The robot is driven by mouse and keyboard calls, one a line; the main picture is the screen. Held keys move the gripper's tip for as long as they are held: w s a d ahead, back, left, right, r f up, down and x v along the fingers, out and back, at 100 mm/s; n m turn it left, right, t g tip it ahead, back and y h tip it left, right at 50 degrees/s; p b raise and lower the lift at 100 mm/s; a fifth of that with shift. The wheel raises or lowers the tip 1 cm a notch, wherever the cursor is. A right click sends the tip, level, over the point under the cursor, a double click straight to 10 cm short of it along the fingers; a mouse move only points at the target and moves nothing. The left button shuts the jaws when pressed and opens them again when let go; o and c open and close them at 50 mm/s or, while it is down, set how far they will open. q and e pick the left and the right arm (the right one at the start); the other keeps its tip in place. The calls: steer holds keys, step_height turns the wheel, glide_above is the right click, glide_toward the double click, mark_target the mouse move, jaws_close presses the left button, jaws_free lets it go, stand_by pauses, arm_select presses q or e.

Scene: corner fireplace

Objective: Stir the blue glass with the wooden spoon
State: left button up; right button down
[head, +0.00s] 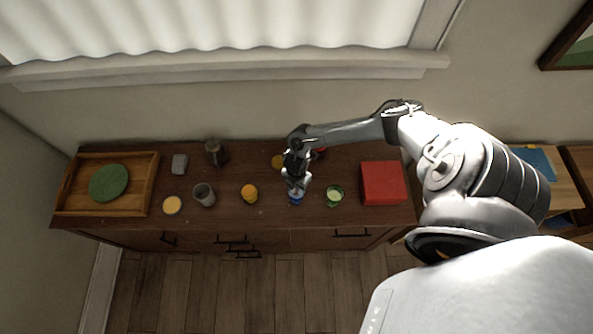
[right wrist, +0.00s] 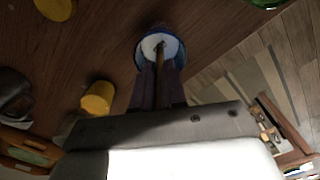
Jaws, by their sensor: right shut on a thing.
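The blue glass (head: 296,201) stands near the front edge of the wooden cabinet top, under my right gripper (head: 297,187). In the right wrist view the blue glass (right wrist: 142,50) shows its blue rim around a white inside. The wooden spoon (right wrist: 160,62) is a thin brown handle held between the fingers of my right gripper (right wrist: 160,82), which is shut on it. Its lower end reaches into the glass; the spoon's bowl cannot be made out. My left gripper is not in view.
A green glass (head: 334,197) and a red box (head: 384,183) stand to the right. An orange cup (head: 249,194), a grey cup (head: 204,195) and a dark canister (head: 216,153) stand to the left. A wooden tray (head: 148,180) holds a green plate (head: 108,183).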

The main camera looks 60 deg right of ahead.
steer(key=shift+r+p, duration=1.6)
steer(key=shift+r, duration=2.45)
steer(key=shift+r, duration=0.1)
